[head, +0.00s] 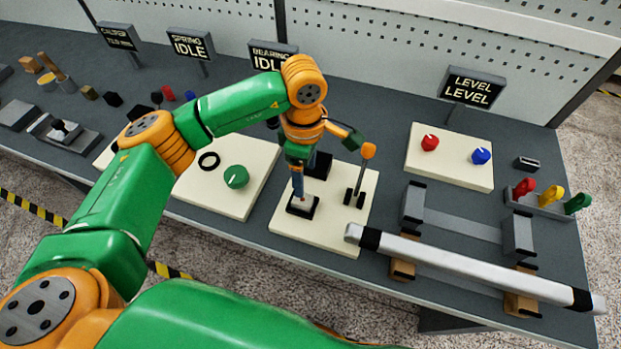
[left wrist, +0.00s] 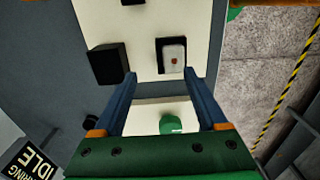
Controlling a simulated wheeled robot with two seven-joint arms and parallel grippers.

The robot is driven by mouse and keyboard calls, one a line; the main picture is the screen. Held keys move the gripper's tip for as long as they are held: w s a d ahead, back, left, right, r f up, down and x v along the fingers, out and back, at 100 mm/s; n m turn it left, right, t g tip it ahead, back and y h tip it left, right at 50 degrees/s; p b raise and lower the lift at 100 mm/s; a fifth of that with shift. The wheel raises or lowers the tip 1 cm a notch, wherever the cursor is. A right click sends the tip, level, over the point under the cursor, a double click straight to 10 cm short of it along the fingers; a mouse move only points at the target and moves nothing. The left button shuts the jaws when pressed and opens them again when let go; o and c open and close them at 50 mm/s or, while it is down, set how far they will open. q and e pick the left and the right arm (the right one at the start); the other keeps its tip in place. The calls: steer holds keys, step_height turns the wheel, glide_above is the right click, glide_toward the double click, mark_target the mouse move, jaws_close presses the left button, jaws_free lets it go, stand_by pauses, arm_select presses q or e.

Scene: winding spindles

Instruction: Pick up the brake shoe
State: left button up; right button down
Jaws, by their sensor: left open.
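My left gripper (head: 298,190) is open and points down over the cream board (head: 340,236) in front of the bearing sign. In the left wrist view its two blue fingers (left wrist: 160,76) are apart with nothing between them. A small black holder with a pale pad and a reddish dot (left wrist: 173,55) lies beyond the right fingertip; in the head view this holder (head: 302,208) is below the fingers. A plain black block (left wrist: 108,63) stands by the left fingertip, and shows partly behind the gripper (head: 320,163). I cannot tell which of these is the brake shoe. My right gripper is out of view.
An orange-knobbed lever (head: 368,151) stands just right of the gripper. A long silver bar (head: 460,264) lies across grey stands at the right. A board with red and blue knobs (head: 450,170) is behind it. A green knob (head: 236,177) is on the left board.

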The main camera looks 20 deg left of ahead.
mark_target(303, 199)
arm_select(q)
steer(key=shift+s+f+p, duration=0.4)
steer(key=shift+s+p, duration=0.15)
steer(key=shift+s, duration=0.05)
steer(key=shift+s+f+p, duration=0.35)
steer(key=shift+s+p, duration=0.2)
steer(key=f, duration=0.2)
steer(key=f+p, duration=0.1)
steer(key=f, duration=0.1)
steer(key=shift+s+a, duration=0.1)
steer(key=shift+s, duration=0.15)
steer(key=shift+w+f, duration=0.2)
steer(key=shift+w, duration=0.2)
steer(key=c, duration=0.4)
steer(key=shift+s+r, duration=0.15)
steer(key=shift+s, duration=0.05)
steer(key=c, duration=0.7)
steer(key=shift+w, duration=0.1)
jaws_close()
arm_select(e)
steer(key=s+r, duration=0.2)
steer(key=r, duration=0.1)
steer(key=shift+r, duration=0.3)
